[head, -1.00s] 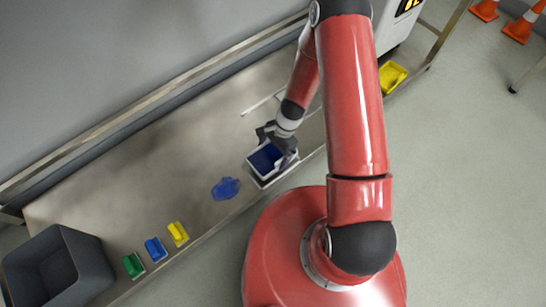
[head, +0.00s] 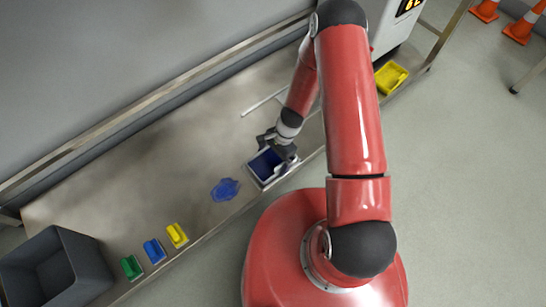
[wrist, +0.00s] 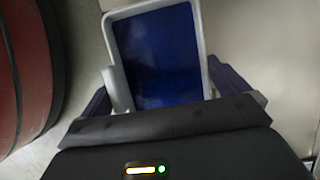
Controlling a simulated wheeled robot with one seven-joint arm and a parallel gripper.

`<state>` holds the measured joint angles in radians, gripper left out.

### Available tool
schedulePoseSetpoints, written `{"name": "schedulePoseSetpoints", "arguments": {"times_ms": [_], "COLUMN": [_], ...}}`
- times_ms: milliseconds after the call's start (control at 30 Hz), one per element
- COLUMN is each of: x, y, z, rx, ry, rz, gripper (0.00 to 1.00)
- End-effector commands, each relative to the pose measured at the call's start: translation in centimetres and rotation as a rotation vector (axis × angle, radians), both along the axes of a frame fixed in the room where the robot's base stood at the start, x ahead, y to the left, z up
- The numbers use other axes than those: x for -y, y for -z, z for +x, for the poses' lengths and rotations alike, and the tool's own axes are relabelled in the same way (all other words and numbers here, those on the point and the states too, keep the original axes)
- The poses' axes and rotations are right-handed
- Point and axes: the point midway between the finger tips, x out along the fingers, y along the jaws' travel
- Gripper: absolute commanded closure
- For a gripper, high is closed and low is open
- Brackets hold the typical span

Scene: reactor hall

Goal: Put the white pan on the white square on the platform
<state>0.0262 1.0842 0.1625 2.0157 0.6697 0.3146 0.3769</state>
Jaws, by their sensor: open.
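The white pan (head: 251,171) has a dark blue inside and sits near the front edge of the platform (head: 180,150), below my wrist in the head view. In the wrist view the pan (wrist: 199,50) lies right ahead of my gripper, its white rim and a small white side piece showing. My gripper (head: 279,148) is open, with its fingers (wrist: 165,95) on either side of the pan's near part. Whether they touch it I cannot tell. A thin white line (head: 262,103) lies on the platform behind the gripper. I cannot make out the white square clearly.
Yellow (head: 177,235), blue (head: 154,250) and green (head: 131,267) pieces and a grey bin (head: 88,262) are further left. A yellow tray (head: 389,77) is at right. The platform's middle is clear.

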Motion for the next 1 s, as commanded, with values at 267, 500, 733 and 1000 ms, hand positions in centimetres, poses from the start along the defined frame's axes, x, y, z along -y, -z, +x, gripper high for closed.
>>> {"name": "schedulePoseSetpoints", "arguments": {"times_ms": [267,500,733,1000], "x": [1.2,2.8,3.7,4.4], "y": [-3.9,-8.6,-11.1,-18.8], "z": [0.9,2.0,2.5,3.9], "rx": [0.005,0.004,0.002,0.130], "ry": [0.000,0.000,0.000,-0.123], "rz": [-0.002,-0.001,0.000,-0.001], "gripper": [0.00,0.00,0.00,0.00]}}
